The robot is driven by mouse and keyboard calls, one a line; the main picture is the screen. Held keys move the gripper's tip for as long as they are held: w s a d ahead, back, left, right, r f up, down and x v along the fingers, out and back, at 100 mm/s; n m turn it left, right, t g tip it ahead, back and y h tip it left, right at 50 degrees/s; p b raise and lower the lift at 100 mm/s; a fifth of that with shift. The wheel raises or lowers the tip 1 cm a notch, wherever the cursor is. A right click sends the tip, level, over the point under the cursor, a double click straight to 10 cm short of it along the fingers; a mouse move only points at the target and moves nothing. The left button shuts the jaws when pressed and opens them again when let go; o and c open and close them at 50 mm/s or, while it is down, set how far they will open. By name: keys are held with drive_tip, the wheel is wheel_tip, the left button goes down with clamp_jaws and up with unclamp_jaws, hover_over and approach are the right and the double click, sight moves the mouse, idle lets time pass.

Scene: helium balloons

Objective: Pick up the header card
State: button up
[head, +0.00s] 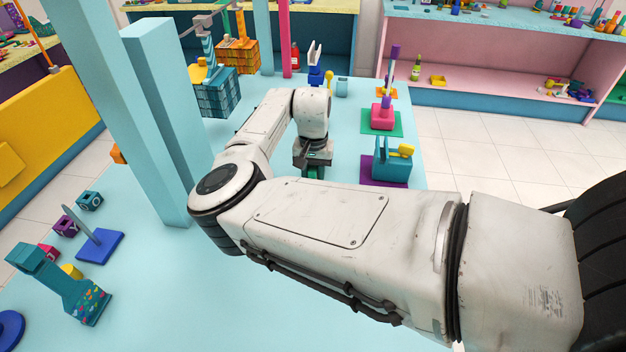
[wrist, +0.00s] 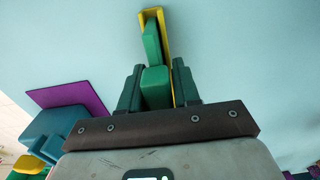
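My gripper (head: 314,172) is low over the light blue table, at the far end of my arm, and my wrist hides much of it in the head view. In the wrist view its dark green fingers (wrist: 157,88) stand on either side of a green and yellow piece. This piece, which may be the header card (wrist: 151,45), has a green slab with a yellow strip along its top and right side. A green block shows at its near end, between the fingers. I cannot tell whether the fingers press on it.
To the right are a teal box (head: 392,172) on a purple mat (head: 366,176) and a pink block (head: 382,118) on a green mat. A light blue post (head: 160,120) stands left of my arm. Baskets (head: 217,97) stand behind. The table's front middle (head: 190,290) is clear.

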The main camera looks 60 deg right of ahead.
clamp_jaws()
drive_tip(key=shift+r, duration=0.2)
drive_tip(key=shift+r, duration=0.65)
drive_tip(key=s+a+r+b, duration=0.2)
drive_tip(key=s+r+b, duration=0.1)
drive_tip(key=s+r, duration=0.8)
drive_tip(key=s, duration=0.3)
drive_tip(key=shift+r, duration=0.2)
drive_tip(key=shift+a, duration=0.1)
